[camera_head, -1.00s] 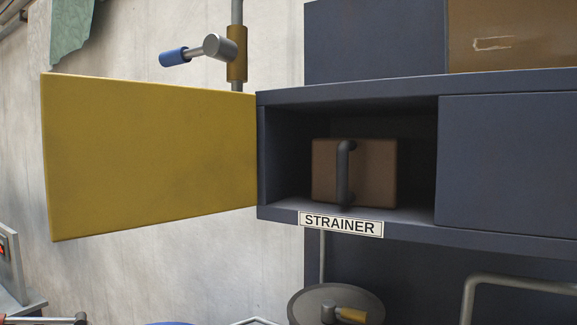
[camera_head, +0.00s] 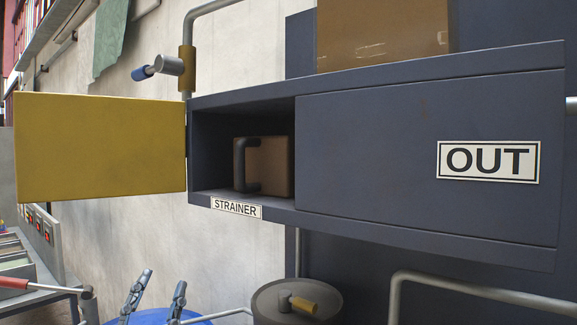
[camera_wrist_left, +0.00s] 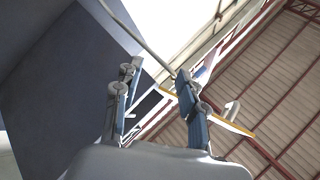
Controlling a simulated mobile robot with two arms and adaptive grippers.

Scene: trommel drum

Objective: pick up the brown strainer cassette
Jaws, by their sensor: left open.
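The brown strainer cassette (camera_head: 268,166) sits inside the open compartment of the dark blue housing (camera_head: 420,170). Its dark handle (camera_head: 241,165) faces out of the opening. The yellow door (camera_head: 100,148) stands swung open to the left, and a STRAINER label (camera_head: 236,208) is under the opening. My left gripper (camera_head: 160,288) is low in the head view, below and left of the compartment, open and empty. Its two fingers show spread apart in the left wrist view (camera_wrist_left: 155,95), with no cassette in that view. My right gripper is not in view.
A pipe with a blue-handled valve (camera_head: 165,68) rises behind the door. A drum with a small valve (camera_head: 297,303) and a bent grey pipe (camera_head: 480,290) stand below the housing. A grey control panel (camera_head: 40,225) is at the left.

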